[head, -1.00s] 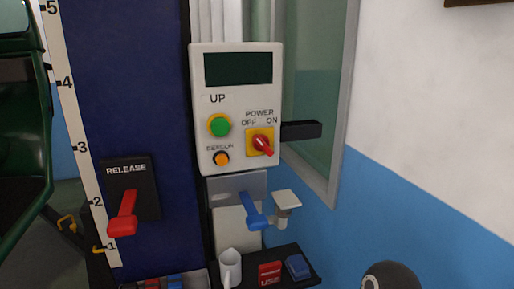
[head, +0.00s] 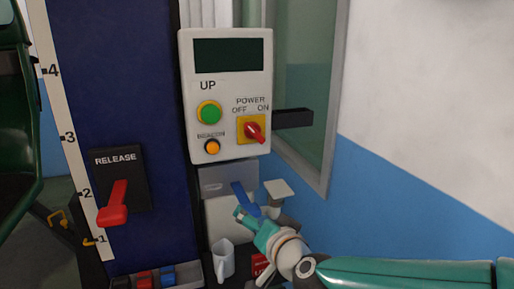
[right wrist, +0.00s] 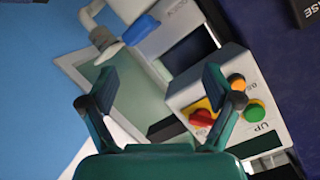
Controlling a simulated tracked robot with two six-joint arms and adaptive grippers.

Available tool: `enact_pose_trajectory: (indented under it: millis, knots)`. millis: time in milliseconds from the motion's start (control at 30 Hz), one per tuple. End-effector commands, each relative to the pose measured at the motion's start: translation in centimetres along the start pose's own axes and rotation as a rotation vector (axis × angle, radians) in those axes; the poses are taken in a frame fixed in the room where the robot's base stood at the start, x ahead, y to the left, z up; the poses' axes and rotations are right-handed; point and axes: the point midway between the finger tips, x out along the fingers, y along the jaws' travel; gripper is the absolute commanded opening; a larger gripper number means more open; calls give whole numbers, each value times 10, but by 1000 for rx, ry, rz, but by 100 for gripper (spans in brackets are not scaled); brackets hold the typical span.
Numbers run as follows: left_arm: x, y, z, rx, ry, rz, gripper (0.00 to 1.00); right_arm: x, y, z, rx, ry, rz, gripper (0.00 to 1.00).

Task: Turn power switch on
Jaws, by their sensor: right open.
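The power switch is a red rotary knob (head: 254,132) on a yellow plate, low right on the white control panel (head: 224,140). Its labels read OFF on the left and ON on the right; the knob's handle slants toward the lower right. In the right wrist view the red knob (right wrist: 202,118) appears near the right finger. My right gripper (head: 243,212) is below the panel, in front of the blue lever, apart from the switch. Its two fingers (right wrist: 160,90) are spread wide and empty. My left gripper is out of view.
A green button (head: 209,112) and an orange beacon button (head: 212,147) sit left of the switch. A red release lever (head: 114,204) is at left. A dark bar (head: 293,118) extends right of the panel.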

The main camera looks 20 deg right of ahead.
Motion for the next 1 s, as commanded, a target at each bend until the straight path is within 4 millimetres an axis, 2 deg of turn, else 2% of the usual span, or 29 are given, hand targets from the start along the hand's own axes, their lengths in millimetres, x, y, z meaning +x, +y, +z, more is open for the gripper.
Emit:
enact_pose_trajectory:
  millis: [33, 133, 233, 367, 567, 1000]
  knots:
    - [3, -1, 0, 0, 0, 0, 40, -22, -21, -33, 49, 72, -48, 90]
    - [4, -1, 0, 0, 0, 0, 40, -57, -45, -77, 124, 163, -110, 90]
    - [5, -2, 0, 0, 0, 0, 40, -81, -57, -103, 176, 214, -148, 90]
    - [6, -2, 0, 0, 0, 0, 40, -91, -62, -116, 205, 239, -168, 90]
    - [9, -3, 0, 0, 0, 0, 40, -69, -65, -121, 206, 239, -167, 90]
    - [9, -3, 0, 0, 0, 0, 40, 20, -78, -145, 204, 238, -166, 90]
